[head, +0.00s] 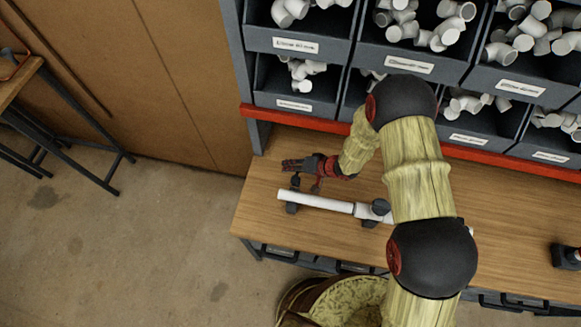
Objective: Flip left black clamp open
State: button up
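A white pipe (315,201) lies along the wooden workbench (262,218). The left black clamp (292,208) is at the pipe's left end. A small dark piece stands just above that end, and I cannot tell whether it is the clamp's top or part of my gripper. Another black clamp (370,214) is around the pipe further right, near a white fitting, partly hidden by my arm. My red and black gripper (297,166) is just behind the pipe's left end, pointing left. Its fingers are too small to tell whether they are open or touching the clamp.
Grey bins (294,46) of white pipe fittings stand behind the bench above a red rail (515,164). A black and red device (566,256) sits at the bench's right. My arm covers the middle of the bench. Bare bench lies left of the pipe.

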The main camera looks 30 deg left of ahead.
jog(key=shift+o, duration=1.4)
jog(key=shift+s, duration=0.1)
jog(key=shift+d, duration=0.1)
jog(key=v, duration=1.2)
